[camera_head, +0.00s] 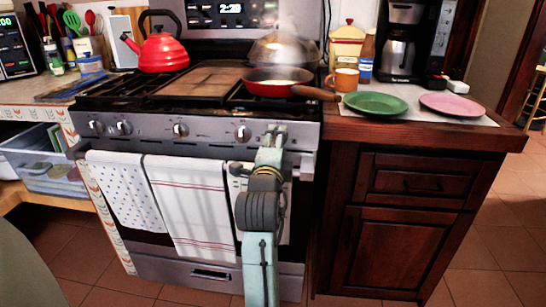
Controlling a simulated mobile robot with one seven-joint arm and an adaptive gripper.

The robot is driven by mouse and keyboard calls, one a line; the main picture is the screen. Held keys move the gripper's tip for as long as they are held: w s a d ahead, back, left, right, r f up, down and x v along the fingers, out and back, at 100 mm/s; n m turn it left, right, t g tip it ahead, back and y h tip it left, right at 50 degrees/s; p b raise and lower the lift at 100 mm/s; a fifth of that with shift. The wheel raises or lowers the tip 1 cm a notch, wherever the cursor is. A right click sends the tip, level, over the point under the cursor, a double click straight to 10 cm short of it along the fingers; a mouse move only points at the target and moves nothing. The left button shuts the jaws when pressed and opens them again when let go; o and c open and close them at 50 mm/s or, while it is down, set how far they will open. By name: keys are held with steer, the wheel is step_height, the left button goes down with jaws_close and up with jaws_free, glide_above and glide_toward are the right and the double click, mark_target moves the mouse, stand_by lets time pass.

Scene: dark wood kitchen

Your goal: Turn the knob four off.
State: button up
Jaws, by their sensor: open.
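The stove (140,133) has a row of knobs on its steel front panel. From left to right I see a first knob (96,126), a second knob (123,127), a third knob (181,129) and a fourth knob (243,133). No labels are readable. My gripper (275,132) is at the panel's right end, just right of the fourth visible knob. It covers the panel there, so any knob behind it is hidden. The gripper is open, with its fingers small and partly unclear. I cannot tell whether it touches the panel.
A red pan (270,88) with steam above it is on the right burner, its handle reaching over the counter. A red kettle (160,52) stands at back left. Towels (188,205) hang from the oven handle below. Plates (376,104) lie on the right counter.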

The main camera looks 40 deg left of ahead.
steer(key=v, duration=1)
steer(key=shift+d, duration=0.1)
